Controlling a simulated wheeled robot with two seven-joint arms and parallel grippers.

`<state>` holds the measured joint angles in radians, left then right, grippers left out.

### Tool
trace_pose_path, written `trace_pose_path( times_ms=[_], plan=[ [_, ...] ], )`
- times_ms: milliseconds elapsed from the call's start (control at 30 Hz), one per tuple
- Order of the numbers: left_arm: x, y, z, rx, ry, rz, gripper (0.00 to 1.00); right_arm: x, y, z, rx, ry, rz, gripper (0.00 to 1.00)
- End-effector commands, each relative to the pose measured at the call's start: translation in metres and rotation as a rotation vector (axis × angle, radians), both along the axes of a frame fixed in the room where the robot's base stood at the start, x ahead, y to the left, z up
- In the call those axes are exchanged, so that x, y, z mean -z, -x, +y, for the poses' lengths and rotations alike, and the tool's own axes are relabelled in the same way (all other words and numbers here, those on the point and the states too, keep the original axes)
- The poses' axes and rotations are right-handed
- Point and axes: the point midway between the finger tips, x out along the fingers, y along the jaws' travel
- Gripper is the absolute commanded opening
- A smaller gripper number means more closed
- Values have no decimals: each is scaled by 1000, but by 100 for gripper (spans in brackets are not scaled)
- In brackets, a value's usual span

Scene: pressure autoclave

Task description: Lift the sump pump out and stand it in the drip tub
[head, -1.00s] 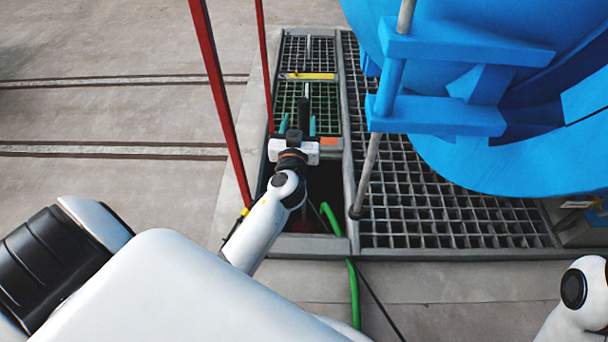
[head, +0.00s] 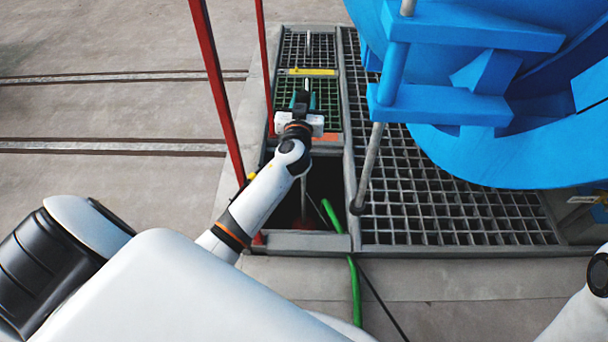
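My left gripper (head: 302,101) is over the green-tinted mesh panel (head: 329,119) beyond the open pit. Its teal fingertips stand apart, one on each side of a dark upright bar with a grey end; I cannot tell whether they touch it. The sump pit (head: 327,180) is a dark rectangular opening nearer to me, partly covered by my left arm. The sump pump cannot be clearly made out; the pit's inside is dark. A green hose (head: 354,290) and a black cable run out of the pit. I cannot identify the drip tub. My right gripper is out of view.
A steel grating (head: 450,205) lies right of the pit. A large blue vessel part (head: 450,108) overhangs it, with a grey upright pole (head: 370,167) beside the pit. Red posts (head: 217,85) rise at the pit's left.

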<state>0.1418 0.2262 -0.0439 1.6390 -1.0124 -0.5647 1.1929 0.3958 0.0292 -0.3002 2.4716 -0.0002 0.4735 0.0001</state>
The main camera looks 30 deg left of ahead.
Motion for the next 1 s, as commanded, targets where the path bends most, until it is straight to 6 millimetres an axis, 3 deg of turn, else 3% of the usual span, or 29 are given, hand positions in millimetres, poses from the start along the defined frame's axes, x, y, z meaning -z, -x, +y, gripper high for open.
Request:
trace_pose_path(
  times_ms=[33, 200, 1000],
  plan=[
    [0, 0, 0, 0, 0, 0, 25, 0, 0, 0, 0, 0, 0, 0],
    [0, 0, 0, 0, 0, 0, 0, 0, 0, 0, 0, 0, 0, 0],
    [0, 0, 0, 0, 0, 0, 0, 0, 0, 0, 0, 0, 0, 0]
  ],
)
